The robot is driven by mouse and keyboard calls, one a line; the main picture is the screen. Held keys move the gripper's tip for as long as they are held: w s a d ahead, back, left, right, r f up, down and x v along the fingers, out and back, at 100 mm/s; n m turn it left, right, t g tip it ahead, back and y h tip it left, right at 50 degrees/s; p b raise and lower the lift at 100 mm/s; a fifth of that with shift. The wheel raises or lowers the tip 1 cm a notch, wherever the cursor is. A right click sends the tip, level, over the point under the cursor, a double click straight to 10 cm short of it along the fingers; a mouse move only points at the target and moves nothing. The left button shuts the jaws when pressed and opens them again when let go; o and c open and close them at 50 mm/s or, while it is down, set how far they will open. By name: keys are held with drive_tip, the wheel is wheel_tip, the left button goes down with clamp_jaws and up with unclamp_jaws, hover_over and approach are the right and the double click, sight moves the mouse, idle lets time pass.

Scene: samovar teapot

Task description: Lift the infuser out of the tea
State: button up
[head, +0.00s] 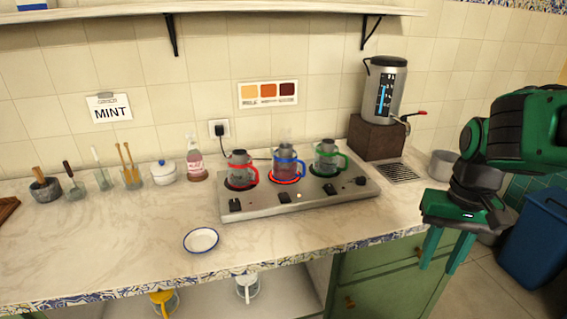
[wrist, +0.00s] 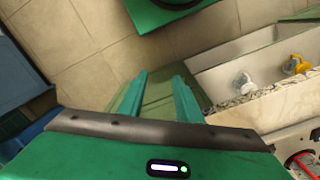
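Three small glass pots stand in a row on the steel hot plate (head: 290,205): one with a red handle (head: 239,170), one with a blue handle (head: 286,168) and one with a green handle (head: 327,157). The ring under the blue-handled pot glows red, and faint steam shows above that pot. I cannot make out an infuser in any pot. My gripper (head: 437,266) hangs to the right of the hot plate, in front of the counter edge, pointing down. It also shows in the wrist view (wrist: 158,78), with its fingers apart and nothing between them.
A tall urn with a tap (head: 387,90) stands on a brown block at the back right, beside a drain grate (head: 398,172). A white saucer (head: 201,240) lies on the front counter. Bottle, jars and utensils line the back left. A blue bin (head: 535,240) stands right.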

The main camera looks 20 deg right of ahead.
drive_tip(key=o, duration=0.5)
drive_tip(key=shift+s+r, duration=0.15)
drive_tip(key=shift+s, duration=0.15)
drive_tip(key=shift+w+r, duration=0.15)
drive_tip(key=shift+w, duration=0.05)
drive_tip(key=m+t+y, duration=0.8)
drive_tip(key=m+t, duration=0.4)
drive_tip(key=m, duration=1.1)
approach(282, 147)
drive_tip(key=shift+x, duration=3.15)
